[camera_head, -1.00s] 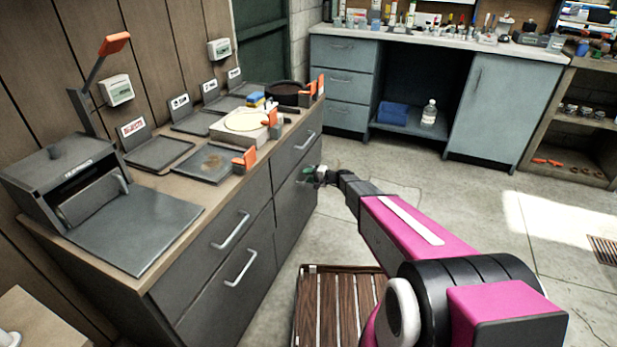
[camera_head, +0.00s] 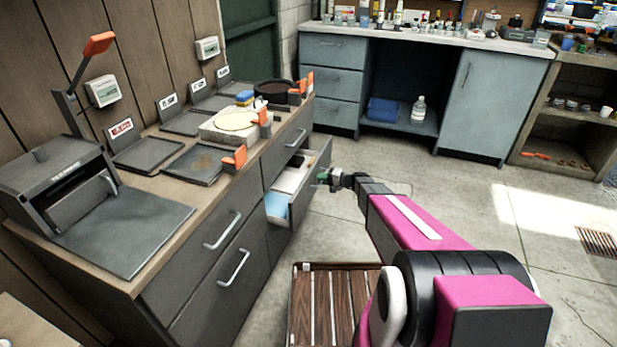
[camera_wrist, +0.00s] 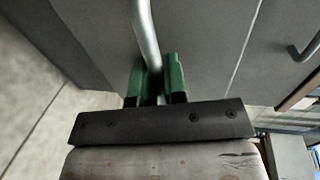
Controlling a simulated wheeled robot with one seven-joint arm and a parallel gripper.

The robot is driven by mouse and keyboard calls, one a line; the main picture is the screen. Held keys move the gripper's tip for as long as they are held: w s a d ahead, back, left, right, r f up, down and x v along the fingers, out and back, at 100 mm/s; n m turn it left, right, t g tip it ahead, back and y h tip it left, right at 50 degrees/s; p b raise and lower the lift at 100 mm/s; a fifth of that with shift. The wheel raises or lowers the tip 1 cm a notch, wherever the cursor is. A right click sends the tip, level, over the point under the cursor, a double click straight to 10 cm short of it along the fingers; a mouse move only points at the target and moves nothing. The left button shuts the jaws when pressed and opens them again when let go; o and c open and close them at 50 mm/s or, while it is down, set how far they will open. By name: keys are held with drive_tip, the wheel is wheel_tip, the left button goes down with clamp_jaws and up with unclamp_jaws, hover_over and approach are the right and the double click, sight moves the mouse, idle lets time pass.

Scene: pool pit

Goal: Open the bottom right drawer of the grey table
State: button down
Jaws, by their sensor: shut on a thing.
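The grey table (camera_head: 190,262) has drawers with silver bar handles and stands along the wooden wall. Its bottom right drawer (camera_head: 318,180) is pulled part way out, showing a blue item (camera_head: 277,204) and a pale item (camera_head: 290,180) inside. My gripper (camera_head: 324,177) is at the front of this drawer. In the wrist view my green gripper fingers (camera_wrist: 157,80) are shut on the drawer's silver handle (camera_wrist: 145,35). The top right drawer (camera_head: 288,145) above is closed. The two left drawers are closed too.
A wooden slatted crate (camera_head: 336,305) is on the floor below my arm. A blue-grey workbench (camera_head: 335,82) stands at the back with a bottle (camera_head: 418,110) on its low shelf. The concrete floor (camera_head: 440,195) right of the open drawer is clear.

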drive_tip(key=f+v, duration=0.3)
drive_tip(key=v, duration=1.3)
drive_tip(key=shift+s+d+f, duration=0.2)
drive_tip(key=shift+d+f, duration=0.05)
drive_tip(key=shift+d, duration=0.3)
drive_tip(key=c, duration=1.2)
unclamp_jaws()
drive_tip(key=v, duration=1)
drive_tip(key=shift+d+r, duration=0.1)
drive_tip(key=shift+d, duration=0.3)
drive_tip(key=shift+s, duration=0.1)
